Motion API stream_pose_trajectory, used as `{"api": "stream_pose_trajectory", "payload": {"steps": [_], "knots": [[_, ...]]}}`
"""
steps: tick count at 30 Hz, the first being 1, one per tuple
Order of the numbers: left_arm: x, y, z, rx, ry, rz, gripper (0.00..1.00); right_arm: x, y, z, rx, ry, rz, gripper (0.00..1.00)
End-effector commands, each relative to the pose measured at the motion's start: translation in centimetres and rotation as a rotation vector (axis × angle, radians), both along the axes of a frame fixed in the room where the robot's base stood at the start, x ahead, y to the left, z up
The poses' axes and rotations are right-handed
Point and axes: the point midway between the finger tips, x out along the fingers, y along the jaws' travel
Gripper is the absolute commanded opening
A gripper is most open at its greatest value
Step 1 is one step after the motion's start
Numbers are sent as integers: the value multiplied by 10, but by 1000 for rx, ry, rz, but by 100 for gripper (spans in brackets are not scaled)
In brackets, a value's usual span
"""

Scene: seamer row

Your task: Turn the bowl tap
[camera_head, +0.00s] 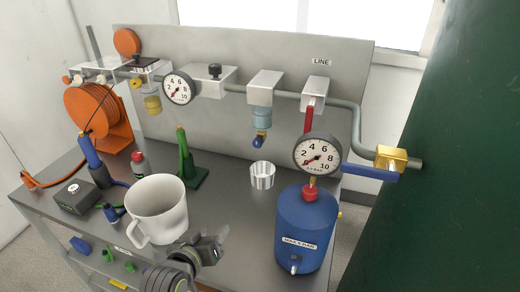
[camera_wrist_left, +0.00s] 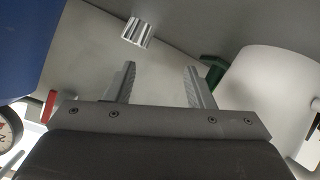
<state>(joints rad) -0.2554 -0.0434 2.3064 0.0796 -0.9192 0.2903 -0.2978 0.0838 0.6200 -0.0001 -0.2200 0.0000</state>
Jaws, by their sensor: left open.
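The bowl tap (camera_head: 260,138) is a small dark blue piece with a brass-coloured fitting. It hangs under a pale blue filter bowl (camera_head: 262,117) on the pipe line. A small ribbed metal cup (camera_head: 262,177) stands on the bench below it and also shows at the top of the left wrist view (camera_wrist_left: 137,32). My left gripper (camera_head: 220,246) is open and empty, low over the bench front, between the white mug and the blue tank. It is well apart from the tap. In the left wrist view its two fingers (camera_wrist_left: 160,83) are spread. My right gripper is not in view.
A white mug (camera_head: 158,212) stands left of my gripper, and a blue tank (camera_head: 304,232) with a gauge (camera_head: 317,153) stands right. A green stand (camera_head: 190,165) is behind the mug. A blue-handled yellow valve (camera_head: 390,158) sits at the pipe's right end. Bench between mug and cup is clear.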

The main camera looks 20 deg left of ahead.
Motion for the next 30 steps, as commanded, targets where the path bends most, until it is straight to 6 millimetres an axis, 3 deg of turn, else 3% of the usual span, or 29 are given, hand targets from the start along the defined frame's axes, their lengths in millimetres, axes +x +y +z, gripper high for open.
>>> {"api": "stream_pose_trajectory", "payload": {"steps": [4,10,17,30], "knots": [[41,-18,46,-138,-218,22,48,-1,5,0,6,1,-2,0],[67,-30,88,-260,-397,34,48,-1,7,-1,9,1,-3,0],[84,-32,94,-274,-421,34,48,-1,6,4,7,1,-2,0],[162,-34,95,-272,-419,34,48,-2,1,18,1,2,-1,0]]}}
